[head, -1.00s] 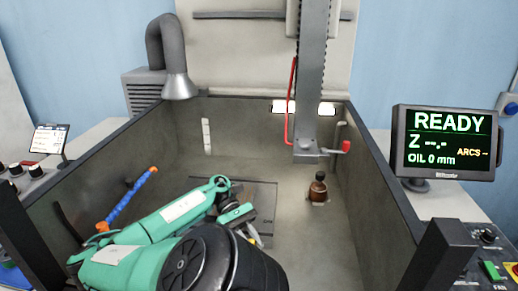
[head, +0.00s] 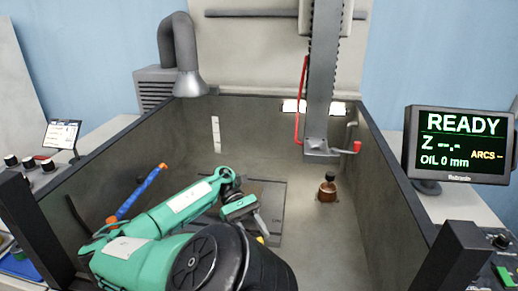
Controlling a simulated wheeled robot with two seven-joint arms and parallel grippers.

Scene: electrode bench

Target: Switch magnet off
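A dark flat plate (head: 272,198), which looks like the magnet, lies on the floor of the grey tank, partly hidden by my arm. I cannot make out its switch or whether it is on. My green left arm reaches in over the tank from the lower left. Its gripper (head: 262,228) points down at the plate, mostly hidden behind the wrist. I cannot tell whether its fingers are open or touch anything. My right gripper is not in view.
A brown bottle (head: 327,188) stands on the tank floor right of the plate. A machine head (head: 320,148) with a red-knobbed lever hangs above. A blue hose (head: 140,192) is at the left wall. The monitor (head: 458,143) reads READY.

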